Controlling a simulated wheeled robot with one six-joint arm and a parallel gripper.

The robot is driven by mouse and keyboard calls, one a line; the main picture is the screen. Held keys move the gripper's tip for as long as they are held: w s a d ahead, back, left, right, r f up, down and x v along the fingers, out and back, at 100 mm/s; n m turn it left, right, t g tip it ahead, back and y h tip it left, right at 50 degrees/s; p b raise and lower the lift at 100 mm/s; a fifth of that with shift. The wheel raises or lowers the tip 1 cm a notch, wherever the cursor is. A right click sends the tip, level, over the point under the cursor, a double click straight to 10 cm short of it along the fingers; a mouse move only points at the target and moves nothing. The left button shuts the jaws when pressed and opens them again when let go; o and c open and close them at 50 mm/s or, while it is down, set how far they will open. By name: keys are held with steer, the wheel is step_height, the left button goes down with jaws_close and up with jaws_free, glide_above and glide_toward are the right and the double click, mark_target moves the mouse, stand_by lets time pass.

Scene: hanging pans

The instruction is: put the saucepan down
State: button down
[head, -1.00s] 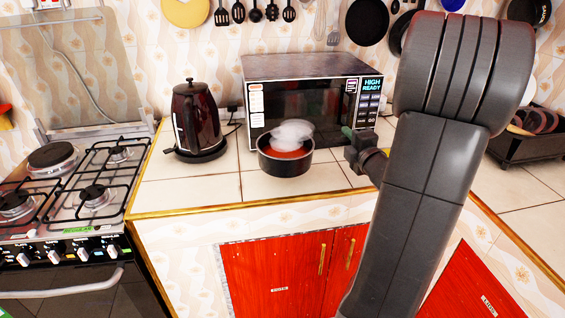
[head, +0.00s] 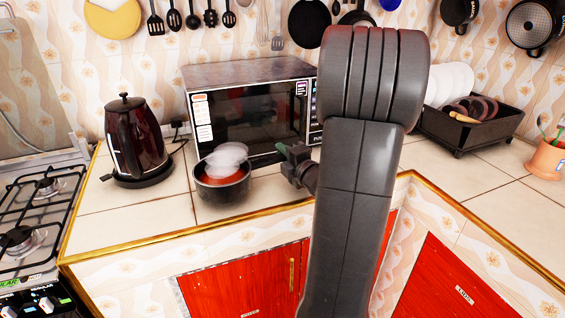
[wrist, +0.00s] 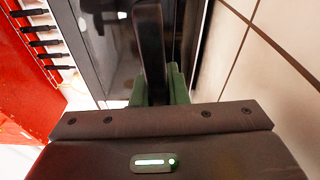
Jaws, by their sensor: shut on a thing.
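The saucepan (head: 222,184) is a dark, round pot with red-orange contents and pale steam above it. It is upright in the head view, at the counter in front of the microwave's left part. I cannot tell whether its base touches the tiles. My gripper (head: 286,156) is to the right of the pot, its green fingers shut on the pot's handle. In the wrist view my gripper (wrist: 155,88) has its green fingers on both sides of the dark handle (wrist: 150,40). The pot's body is not clear there. My arm hides part of the counter to the right.
A dark kettle (head: 136,140) stands left of the saucepan, and the microwave (head: 245,75) is behind it. The gas stove (head: 38,215) is at the far left. Tiled counter (head: 130,217) is bare in front. A black rack (head: 470,130) with dishes stands to the right.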

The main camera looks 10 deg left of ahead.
steer(key=shift+f, duration=0.95)
steer(key=shift+f, duration=0.2)
steer(key=c, duration=1.4)
jaws_free()
steer(key=shift+c, duration=0.2)
steer(key=shift+r, duration=0.1)
steer(key=shift+s+d+r, duration=0.1)
steer(key=shift+d, duration=0.05)
steer(key=v, duration=1.1)
steer(key=shift+s+d+p, duration=0.25)
steer(key=shift+p, duration=0.15)
